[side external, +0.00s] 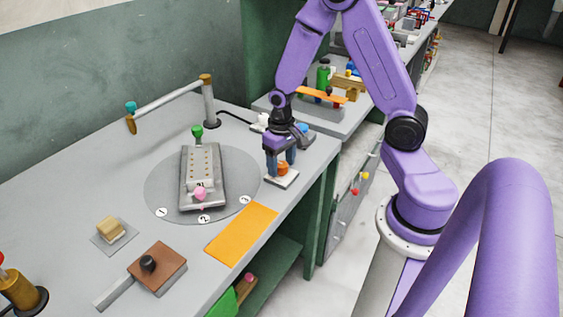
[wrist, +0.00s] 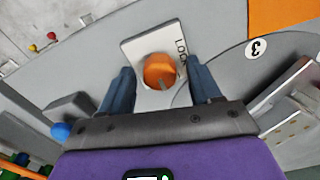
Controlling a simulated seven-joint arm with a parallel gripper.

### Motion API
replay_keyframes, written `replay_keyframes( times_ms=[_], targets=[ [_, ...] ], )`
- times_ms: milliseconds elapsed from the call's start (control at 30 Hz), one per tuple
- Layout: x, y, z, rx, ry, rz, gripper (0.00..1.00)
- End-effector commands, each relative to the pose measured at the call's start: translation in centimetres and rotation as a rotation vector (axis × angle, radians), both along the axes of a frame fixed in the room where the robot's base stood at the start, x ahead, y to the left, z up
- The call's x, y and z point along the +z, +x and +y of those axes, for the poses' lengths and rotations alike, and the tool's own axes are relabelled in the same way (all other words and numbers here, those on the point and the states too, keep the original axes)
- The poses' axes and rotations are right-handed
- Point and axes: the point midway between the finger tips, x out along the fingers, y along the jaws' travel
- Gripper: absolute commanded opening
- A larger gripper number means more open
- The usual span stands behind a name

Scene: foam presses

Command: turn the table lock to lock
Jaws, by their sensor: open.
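The table lock is an orange knob (wrist: 159,71) on a light grey plate (wrist: 138,46) with the letters "LOC" readable in the wrist view. In the side external view the orange knob (side external: 283,169) sits on its plate (side external: 281,180) near the right edge of the table. My gripper (wrist: 160,92) is open, with one blue finger on each side of the knob and slightly short of it in the wrist view. In the side external view my gripper (side external: 281,163) points down over the plate. I cannot tell whether the fingers touch the knob.
A round turntable (side external: 159,183) with numbered marks carries a grey fixture (side external: 187,190) left of the lock. An orange mat (side external: 240,233) lies in front. A blue knob (wrist: 60,131) is beside my gripper. A lamp-like bar (side external: 168,99) stands at the back.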

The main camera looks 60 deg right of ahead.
Motion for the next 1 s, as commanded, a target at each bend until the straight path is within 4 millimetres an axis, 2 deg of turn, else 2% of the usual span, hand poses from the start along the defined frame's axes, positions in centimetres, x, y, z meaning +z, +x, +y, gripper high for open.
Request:
replay_keyframes(
  times_ms=[267, 300, 467, 767, 1000],
  targets=[
    [-0.15, 0.02, 0.0, 0.0, 0.0, -0.001, 0.63],
    [-0.15, 0.01, 0.0, 0.0, 0.0, -0.001, 0.6],
    [-0.14, 0.01, 0.0, 0.0, 0.0, 0.0, 0.08],
    [-0.12, 0.0, 0.02, 0.021, 0.0, 0.0, 0.07],
    [-0.12, -0.02, 0.02, 0.132, 0.0, 0.001, 0.07]
  ],
)
